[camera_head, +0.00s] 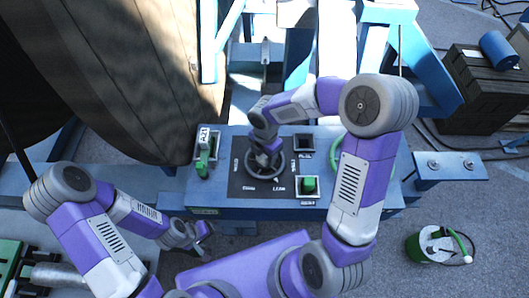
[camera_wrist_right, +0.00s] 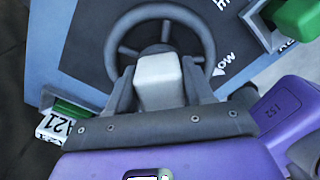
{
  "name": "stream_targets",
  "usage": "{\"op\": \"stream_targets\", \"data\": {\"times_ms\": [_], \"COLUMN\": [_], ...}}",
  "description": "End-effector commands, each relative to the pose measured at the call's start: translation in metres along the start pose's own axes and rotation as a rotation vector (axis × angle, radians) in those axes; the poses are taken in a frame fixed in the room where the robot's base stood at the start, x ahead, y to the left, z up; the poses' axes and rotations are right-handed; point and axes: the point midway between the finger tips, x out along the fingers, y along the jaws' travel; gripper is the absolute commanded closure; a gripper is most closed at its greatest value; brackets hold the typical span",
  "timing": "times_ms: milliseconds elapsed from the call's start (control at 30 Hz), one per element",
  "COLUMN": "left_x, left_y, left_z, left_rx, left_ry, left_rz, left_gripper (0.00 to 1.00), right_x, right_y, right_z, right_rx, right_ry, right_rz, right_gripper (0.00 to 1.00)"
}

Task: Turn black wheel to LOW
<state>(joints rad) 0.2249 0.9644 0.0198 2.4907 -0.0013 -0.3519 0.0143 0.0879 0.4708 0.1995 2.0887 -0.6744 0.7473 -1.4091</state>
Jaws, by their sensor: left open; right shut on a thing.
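The black wheel (camera_head: 249,172) sits on a dark panel (camera_head: 238,186) of the blue console, with small white labels around it. In the right wrist view the wheel's rim and spokes (camera_wrist_right: 205,35) show near the top, and a label ending in "OW" (camera_wrist_right: 223,51) is to its right. My right gripper (camera_head: 262,147) reaches down over the wheel from above; in the wrist view its fingers (camera_wrist_right: 158,70) are at the wheel's near side, shut on it. A pale block between the fingers hides the exact contact. My left gripper (camera_head: 206,237) is open and empty, in front of the console.
A green lever (camera_head: 203,166) with an "A21" tag stands left of the panel. A green button (camera_head: 309,185) and a dark square switch (camera_head: 304,142) are to its right. A large wooden reel (camera_head: 120,80) rises at the left. A green-and-white can (camera_head: 430,246) stands on the ground.

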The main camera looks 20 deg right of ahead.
Motion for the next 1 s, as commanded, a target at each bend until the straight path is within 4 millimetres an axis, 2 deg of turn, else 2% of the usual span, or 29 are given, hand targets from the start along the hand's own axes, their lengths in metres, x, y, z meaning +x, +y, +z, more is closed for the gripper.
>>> {"op": "stream_targets", "data": {"times_ms": [233,267,367,400,700,833,1000], "left_x": [0.0,0.0,0.0,0.0,0.0,-0.001,-0.002], "left_y": [0.0,0.0,0.0,0.0,0.0,0.0,0.001], "left_z": [0.0,0.0,0.0,0.0,0.0,0.0,0.0], "left_rx": [0.0,0.0,0.0,0.0,0.0,0.0,0.0], "left_ry": [0.0,0.0,0.0,0.0,0.0,0.0,0.0], "left_rz": [0.0,0.0,0.0,0.0,0.0,0.0,0.0], "left_gripper": [0.27,0.27,0.27,0.27,0.27,0.27,0.27], "right_x": [-0.003,-0.003,-0.003,-0.002,-0.004,-0.02,-0.05], "right_y": [0.003,0.003,0.002,0.002,0.001,0.002,0.002], "right_z": [0.002,0.002,0.002,0.001,0.001,0.001,0.002], "right_rx": [0.002,0.002,0.002,0.002,0.001,0.002,0.003], "right_ry": [-0.005,-0.005,-0.004,-0.004,-0.002,-0.004,-0.005], "right_rz": [0.01,0.01,0.009,0.008,0.005,0.008,0.009], "right_gripper": [1.0,0.45,0.3,0.28,0.28,0.28,0.28]}}
